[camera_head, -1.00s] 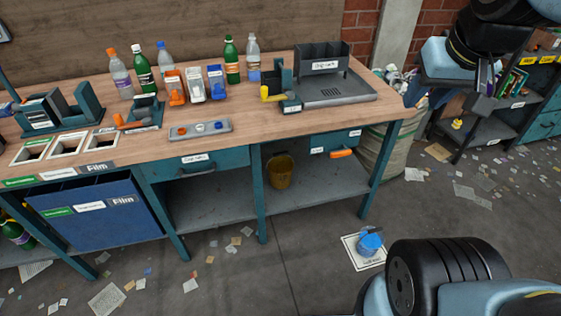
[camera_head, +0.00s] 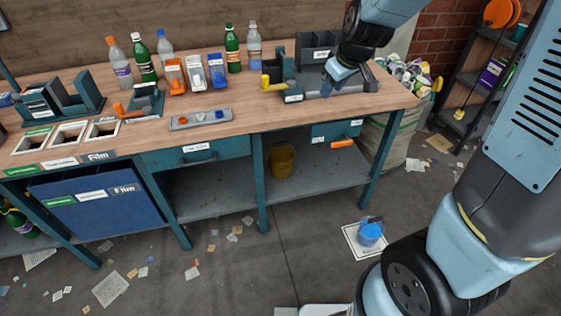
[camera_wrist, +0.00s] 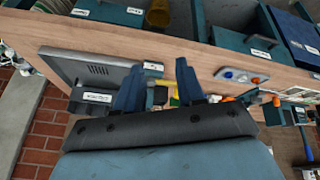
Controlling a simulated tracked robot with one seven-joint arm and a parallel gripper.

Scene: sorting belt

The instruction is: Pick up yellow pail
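The yellow pail (camera_head: 281,162) stands upright on the lower shelf of the workbench, under the tabletop and left of the drawer with the orange handle. Its lower part shows at the top edge of the wrist view (camera_wrist: 158,14). My gripper (camera_head: 334,80) is above the right part of the tabletop, higher than the pail and apart from it. In the wrist view my gripper's two fingers (camera_wrist: 160,82) stand apart with nothing held between them.
The tabletop (camera_head: 225,88) and bench legs bound the shelf space. A grey tray (camera_wrist: 95,62), black bin and yellow-handled device (camera_head: 270,83) lie near my gripper. A blue pail (camera_head: 369,233) stands on a floor mat. Bottles line the back; a full sack (camera_head: 392,140) stands right.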

